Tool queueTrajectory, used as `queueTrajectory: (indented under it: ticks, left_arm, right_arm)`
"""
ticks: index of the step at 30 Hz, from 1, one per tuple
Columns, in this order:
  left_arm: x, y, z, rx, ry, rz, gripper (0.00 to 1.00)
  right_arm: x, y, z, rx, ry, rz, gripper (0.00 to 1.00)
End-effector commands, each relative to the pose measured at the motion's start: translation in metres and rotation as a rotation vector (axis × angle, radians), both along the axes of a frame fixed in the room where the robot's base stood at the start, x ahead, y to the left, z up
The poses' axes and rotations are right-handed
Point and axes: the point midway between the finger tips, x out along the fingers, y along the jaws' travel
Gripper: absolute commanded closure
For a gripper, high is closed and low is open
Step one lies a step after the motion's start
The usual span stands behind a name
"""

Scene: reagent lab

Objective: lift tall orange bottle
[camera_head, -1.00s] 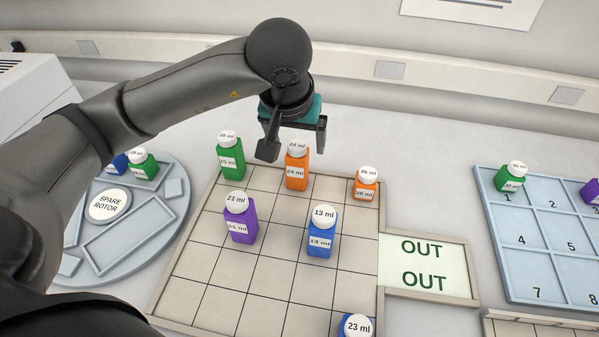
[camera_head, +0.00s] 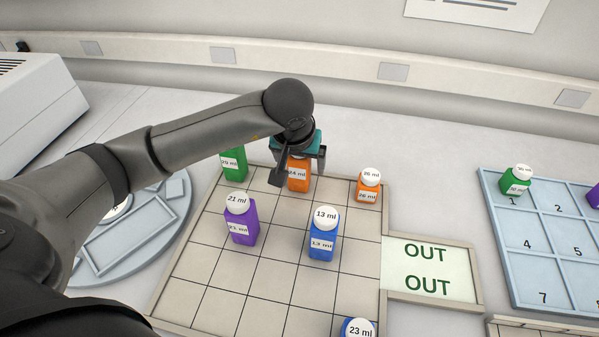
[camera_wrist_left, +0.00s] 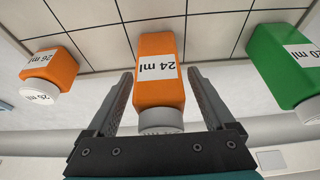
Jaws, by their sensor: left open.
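The tall orange bottle (camera_head: 298,178), labelled 24 ml, stands upright at the back of the gridded tray (camera_head: 270,270). My left gripper (camera_head: 299,176) is open over it from above, hiding its cap in the head view. In the left wrist view the tall orange bottle (camera_wrist_left: 158,75) lies between the two fingers of my left gripper (camera_wrist_left: 160,85), with a gap visible on each side. Its white cap is close to the palm. My right gripper is not in view.
A short orange bottle (camera_head: 368,187) stands to the right and a green bottle (camera_head: 234,164) to the left. Purple (camera_head: 240,222) and blue (camera_head: 323,240) bottles stand nearer. An OUT pad (camera_head: 428,268) and a numbered blue rack (camera_head: 530,240) lie to the right.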

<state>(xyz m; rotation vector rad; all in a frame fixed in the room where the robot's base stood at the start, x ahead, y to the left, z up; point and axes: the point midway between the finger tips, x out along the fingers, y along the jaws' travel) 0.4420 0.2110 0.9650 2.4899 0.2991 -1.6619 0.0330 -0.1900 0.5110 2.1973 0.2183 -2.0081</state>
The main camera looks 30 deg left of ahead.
Motion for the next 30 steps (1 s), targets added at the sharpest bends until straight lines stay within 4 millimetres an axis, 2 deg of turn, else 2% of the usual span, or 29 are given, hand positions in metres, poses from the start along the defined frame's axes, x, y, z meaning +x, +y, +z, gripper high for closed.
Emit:
queueTrajectory:
  ticks: [2,24,30]
  left_arm:
    - [0.0000,0.0001,0.0003,0.000,0.000,0.000,0.15]
    - [-0.0002,0.0002,0.0007,0.001,0.000,0.000,0.98]
    - [-0.0002,0.0003,0.0008,0.001,0.000,0.000,1.00]
  right_arm:
    - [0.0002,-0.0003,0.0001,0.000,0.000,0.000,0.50]
    - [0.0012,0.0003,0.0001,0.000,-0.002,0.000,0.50]
    - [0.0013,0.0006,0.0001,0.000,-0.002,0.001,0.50]
